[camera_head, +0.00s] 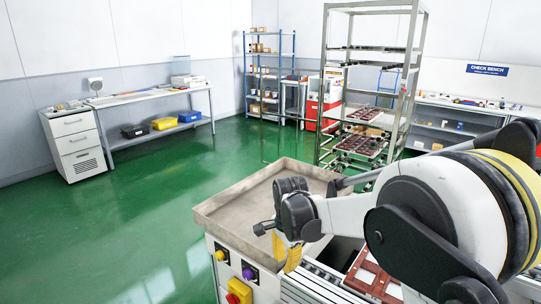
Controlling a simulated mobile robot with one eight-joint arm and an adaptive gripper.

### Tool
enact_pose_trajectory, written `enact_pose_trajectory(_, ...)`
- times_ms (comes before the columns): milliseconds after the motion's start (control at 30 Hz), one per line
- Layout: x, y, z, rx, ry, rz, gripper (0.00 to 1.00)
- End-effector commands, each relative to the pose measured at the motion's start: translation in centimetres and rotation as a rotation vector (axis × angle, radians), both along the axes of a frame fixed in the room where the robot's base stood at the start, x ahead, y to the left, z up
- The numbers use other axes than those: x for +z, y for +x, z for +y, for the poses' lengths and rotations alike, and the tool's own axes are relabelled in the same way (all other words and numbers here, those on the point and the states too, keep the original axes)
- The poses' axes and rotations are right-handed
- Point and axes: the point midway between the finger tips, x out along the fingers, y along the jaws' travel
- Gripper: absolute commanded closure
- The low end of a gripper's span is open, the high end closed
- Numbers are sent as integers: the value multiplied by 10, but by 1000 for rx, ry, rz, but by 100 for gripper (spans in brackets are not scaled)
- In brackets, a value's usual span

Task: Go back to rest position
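My arm reaches in from the right edge, with its large white and black joints in front. My gripper (286,252) hangs at the arm's left end, over the front right part of a grey metal tray-topped cabinet (222,203). Yellow parts show below the dark wrist. The fingertips are small and partly hidden, so I cannot tell whether they are open or shut. I see no object held in them.
A roller conveyor (322,284) with a red-brown frame (378,281) runs below the arm. The cabinet front has buttons (248,272). A tall metal rack (322,100) with brown trays stands behind. A workbench (150,97) stands far left. The green floor (150,220) is clear.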

Motion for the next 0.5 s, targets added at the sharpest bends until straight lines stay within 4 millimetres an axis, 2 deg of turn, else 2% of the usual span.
enact_pose_trajectory(33, 23, -13, -14, 50, 1, -30, 79)
enact_pose_trajectory(200, 80, -57, -52, 249, -20, -142, 79)
enact_pose_trajectory(300, 105, -87, -72, 364, -47, -208, 79)
enact_pose_trajectory(500, 132, -153, -108, 589, -134, -333, 79)
